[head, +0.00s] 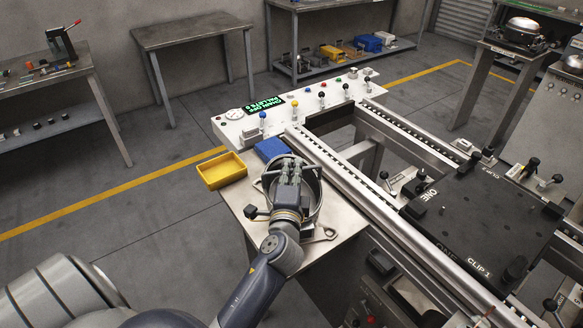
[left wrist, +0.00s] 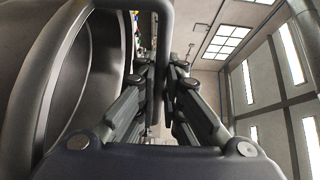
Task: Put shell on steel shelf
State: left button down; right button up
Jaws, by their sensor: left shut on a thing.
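The shell (head: 314,195) is a round grey metal piece with an open rim, over the small steel-topped stand (head: 347,216) beside the conveyor. My left gripper (head: 288,166) reaches over it from above and hides much of it. In the left wrist view the shell's dark curved wall (left wrist: 62,75) fills the left side, and a looped bar rises by the fingers. The left gripper (left wrist: 163,72) is shut on the shell there. Whether the shell's underside touches the stand is hidden. My right gripper is not in view. A bare steel table (head: 190,32) stands at the back.
A yellow tray (head: 224,170) and a blue block (head: 272,149) lie at the stand's back edge. The white control panel (head: 290,105) and conveyor rail (head: 365,200) border it. A black pallet (head: 480,225) sits right. A low rack (head: 345,62) with parts is behind.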

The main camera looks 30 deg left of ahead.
pick_arm(q)
jog(key=shift+r, duration=0.25)
jog(key=shift+s+d+r, duration=0.1)
jog(key=shift+d, duration=0.1)
jog(key=c, duration=1.8)
grip_release()
jog(key=shift+f, duration=0.35)
jog(key=shift+c, duration=0.2)
jog(key=shift+o, duration=0.6)
jog(key=shift+s, duration=0.1)
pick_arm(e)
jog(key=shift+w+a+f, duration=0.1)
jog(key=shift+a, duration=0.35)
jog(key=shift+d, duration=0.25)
